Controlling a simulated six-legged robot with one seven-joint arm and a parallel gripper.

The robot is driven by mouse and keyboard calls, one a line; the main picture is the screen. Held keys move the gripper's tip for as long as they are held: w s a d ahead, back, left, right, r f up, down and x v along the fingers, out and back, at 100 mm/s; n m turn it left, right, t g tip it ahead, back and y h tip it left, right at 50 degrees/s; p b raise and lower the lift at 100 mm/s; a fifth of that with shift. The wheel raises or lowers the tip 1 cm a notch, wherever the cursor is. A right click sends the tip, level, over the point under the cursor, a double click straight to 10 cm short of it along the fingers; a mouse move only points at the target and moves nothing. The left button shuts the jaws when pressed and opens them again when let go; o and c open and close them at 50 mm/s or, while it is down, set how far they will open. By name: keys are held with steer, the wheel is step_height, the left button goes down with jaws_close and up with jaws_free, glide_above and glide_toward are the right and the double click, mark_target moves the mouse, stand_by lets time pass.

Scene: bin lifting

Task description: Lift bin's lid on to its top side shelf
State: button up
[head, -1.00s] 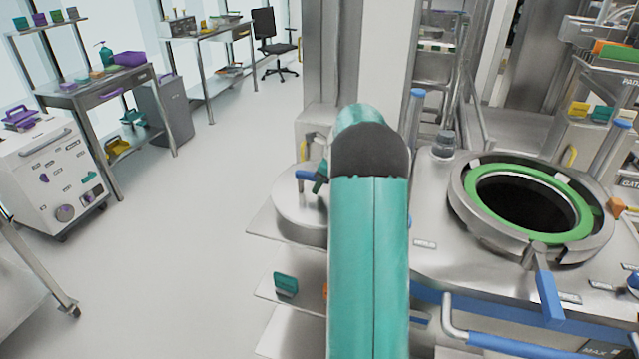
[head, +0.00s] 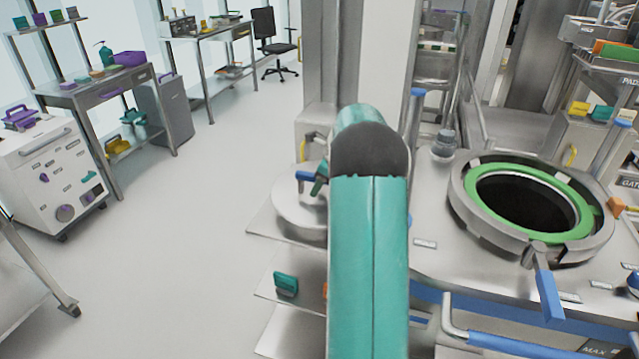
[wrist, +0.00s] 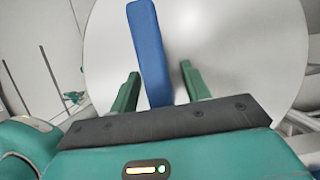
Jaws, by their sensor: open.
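The bin's round metal lid (head: 296,211) lies on the top side shelf (head: 262,226) in the head view, left of the bin. The lid also fills much of the wrist view (wrist: 225,50). Its blue bar handle (wrist: 147,50) points up between the two green fingers of my gripper (wrist: 158,88). The fingers are open, one on each side of the handle, with a gap on both sides. In the head view my arm covers part of the lid, and only a bit of my gripper (head: 320,180) shows by the blue handle. The bin's opening (head: 525,203) with its green ring is uncovered.
A blue-handled clamp (head: 548,297) sticks out at the bin's front. A blue-capped post (head: 417,120) stands behind my arm. Lower shelves, one with a teal block (head: 286,284), lie below the lid.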

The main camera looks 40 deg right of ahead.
steer(key=v, duration=1.4)
steer(key=shift+w, duration=0.1)
steer(key=s+a+r+n+h, duration=0.15)
steer(key=a+r+n, duration=0.4)
steer(key=a, duration=0.85)
steer(key=s+a+r+n, duration=0.2)
steer(key=a+n, duration=0.7)
steer(key=a, duration=0.4)
steer(key=s+a+f+n, duration=0.3)
steer(key=s+a+n, duration=0.5)
steer(key=a, duration=0.1)
steer(key=s+a+f+n+t, duration=0.1)
steer(key=s+a+f+n, duration=0.2)
steer(key=s+a+n, duration=0.5)
steer(key=shift+a+t, duration=0.3)
steer(key=shift+a, duration=0.1)
steer(key=shift+f+h, duration=0.1)
steer(key=shift+h, duration=0.15)
steer(key=shift+c, duration=1.2)
